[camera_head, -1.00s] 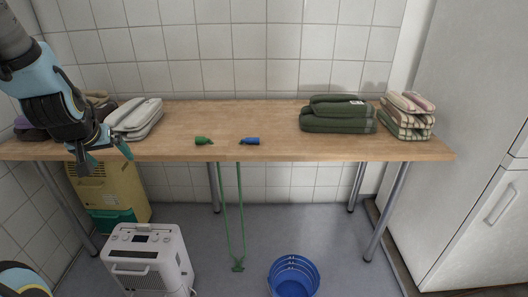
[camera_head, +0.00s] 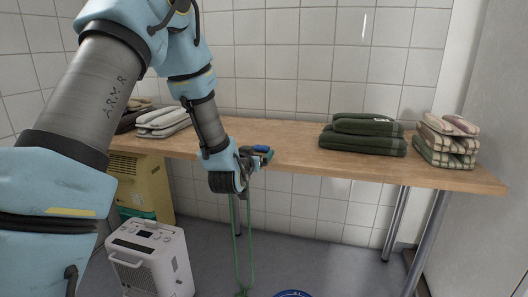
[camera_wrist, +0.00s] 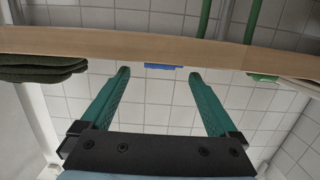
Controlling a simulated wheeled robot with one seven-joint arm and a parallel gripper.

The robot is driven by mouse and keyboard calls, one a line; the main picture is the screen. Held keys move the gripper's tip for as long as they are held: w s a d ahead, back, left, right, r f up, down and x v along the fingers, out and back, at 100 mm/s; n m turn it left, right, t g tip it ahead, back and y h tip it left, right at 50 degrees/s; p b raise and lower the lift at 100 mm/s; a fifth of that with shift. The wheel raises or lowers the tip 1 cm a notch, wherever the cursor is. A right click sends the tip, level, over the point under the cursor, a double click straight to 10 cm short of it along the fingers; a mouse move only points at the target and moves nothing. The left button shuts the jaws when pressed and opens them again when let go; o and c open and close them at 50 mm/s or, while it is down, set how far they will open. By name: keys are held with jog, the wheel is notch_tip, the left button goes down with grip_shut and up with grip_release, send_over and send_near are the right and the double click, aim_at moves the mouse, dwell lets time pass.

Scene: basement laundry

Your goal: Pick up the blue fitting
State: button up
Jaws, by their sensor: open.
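The blue fitting (camera_head: 261,148) lies near the front edge of the wooden table. My gripper (camera_head: 264,156) is at the table's front edge, close in front of the fitting and partly overlapping it in the head view. In the wrist view the teal fingers (camera_wrist: 159,75) are spread apart and empty. The blue fitting also shows there (camera_wrist: 163,66), low on the table edge, between the fingertips and a little beyond them. I cannot tell the exact gap.
A green fitting (camera_wrist: 262,77) lies to one side on the table (camera_head: 300,167); my arm hides it in the head view. A green hose (camera_head: 251,235) hangs below. Dark green folded towels (camera_head: 362,143) and striped towels (camera_head: 447,148) stand farther right. Table between is clear.

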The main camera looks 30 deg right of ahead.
aim_at(261, 148)
jog(key=shift+x, duration=3.35)
grip_shut()
